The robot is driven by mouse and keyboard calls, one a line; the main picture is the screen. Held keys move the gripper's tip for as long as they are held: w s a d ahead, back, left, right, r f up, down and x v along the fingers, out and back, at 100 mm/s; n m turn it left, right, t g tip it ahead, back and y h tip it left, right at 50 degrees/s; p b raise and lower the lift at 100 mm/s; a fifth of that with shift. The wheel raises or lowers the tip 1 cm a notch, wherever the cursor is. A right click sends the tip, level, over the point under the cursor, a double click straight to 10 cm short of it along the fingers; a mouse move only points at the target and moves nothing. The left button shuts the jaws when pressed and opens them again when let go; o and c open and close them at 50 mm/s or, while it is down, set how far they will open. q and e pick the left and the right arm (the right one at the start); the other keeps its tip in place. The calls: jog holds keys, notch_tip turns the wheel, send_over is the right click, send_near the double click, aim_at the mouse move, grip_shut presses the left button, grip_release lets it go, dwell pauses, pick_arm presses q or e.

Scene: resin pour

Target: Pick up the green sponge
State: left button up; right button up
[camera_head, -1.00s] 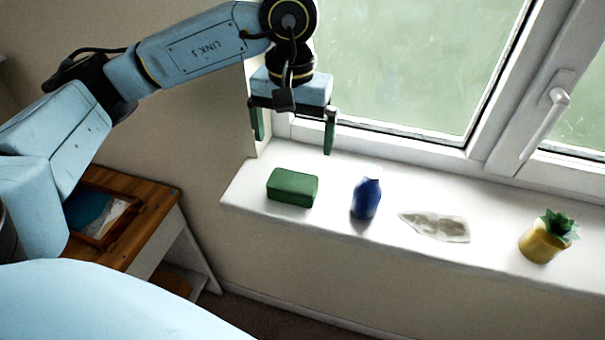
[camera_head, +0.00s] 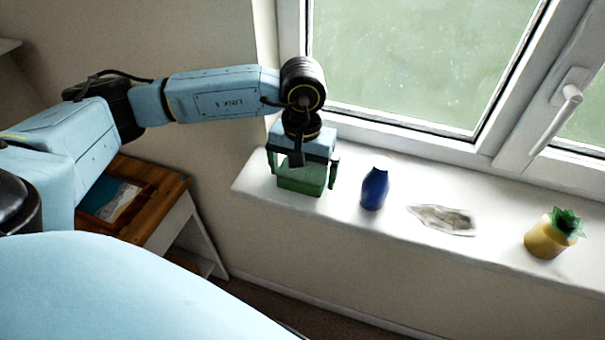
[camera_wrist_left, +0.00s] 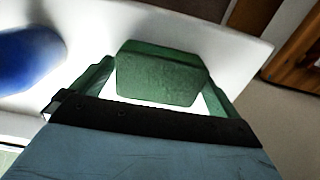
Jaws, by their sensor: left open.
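The green sponge (camera_head: 301,183) is a block lying on the white windowsill near its left end. My left gripper (camera_head: 303,178) is lowered over it, its green fingers on either side and its body hiding the sponge's upper part. In the left wrist view the sponge (camera_wrist_left: 160,78) lies between the two open fingers of my left gripper (camera_wrist_left: 158,75). My right gripper is not in view.
A blue bottle (camera_head: 374,188) stands just right of the sponge. The window (camera_head: 420,60) rises behind. A wooden table (camera_head: 160,200) stands lower left.

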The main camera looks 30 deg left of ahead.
aim_at(302, 170)
pick_arm(q)
jog(key=c, duration=0.8)
jog(key=shift+r, duration=0.15)
notch_tip(302, 170, up, 10)
jog(key=shift+f+b, duration=0.1)
jog(key=shift+b, duration=0.2)
